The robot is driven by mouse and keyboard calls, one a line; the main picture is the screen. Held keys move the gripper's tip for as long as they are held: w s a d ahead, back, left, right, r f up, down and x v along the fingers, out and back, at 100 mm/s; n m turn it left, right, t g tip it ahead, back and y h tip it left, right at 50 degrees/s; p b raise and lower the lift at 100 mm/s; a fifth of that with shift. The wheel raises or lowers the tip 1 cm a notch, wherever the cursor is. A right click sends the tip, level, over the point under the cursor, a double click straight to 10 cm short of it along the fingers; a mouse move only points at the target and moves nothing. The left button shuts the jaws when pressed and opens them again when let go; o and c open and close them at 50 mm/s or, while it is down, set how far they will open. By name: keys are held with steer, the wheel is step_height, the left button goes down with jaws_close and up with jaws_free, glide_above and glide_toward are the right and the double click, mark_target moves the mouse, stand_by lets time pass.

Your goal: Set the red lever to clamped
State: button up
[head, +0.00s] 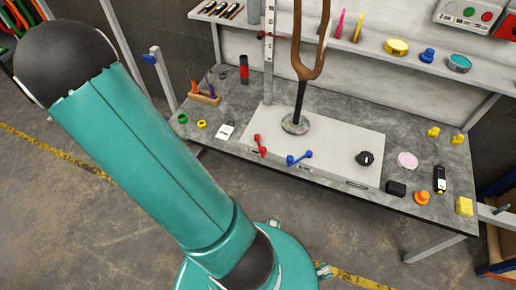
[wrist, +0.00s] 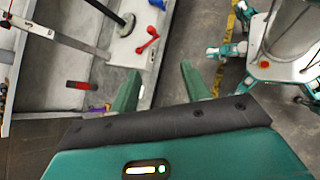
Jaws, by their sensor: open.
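The red lever (head: 260,146) is a short bar with round ends on the pale panel (head: 345,140) of the workbench, at its left front part. It also shows in the wrist view (wrist: 147,40), above the gap between my fingers and apart from them. A small label sits beside it, too small to read. The blue lever (head: 299,158) stands to its right on the same panel, and a black knob (head: 365,158) is farther right. My gripper (wrist: 158,85) is open and empty, with its two green fingers spread. It is not visible in the head view.
A brown fork-shaped frame on a black post (head: 300,103) rises from the panel behind the levers. Yellow and orange pieces (head: 422,197) lie right. A shelf (head: 370,54) runs above.

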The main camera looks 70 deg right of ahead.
steer(key=s+d+f+n+g+h, duration=0.2)
steer(key=s+d+f+n+g, duration=0.15)
steer(key=d+f, duration=0.5)
steer(key=n+g+h, duration=0.1)
steer(key=n+h, duration=0.2)
steer(key=h, duration=0.1)
glide_toward(263, 150)
steer(key=x, duration=0.7)
steer(key=f+x, duration=0.1)
steer(key=x, duration=0.2)
steer(key=shift+d+f, duration=0.1)
steer(key=shift+d, duration=0.2)
steer(key=shift+w, duration=0.1)
jaws_close()
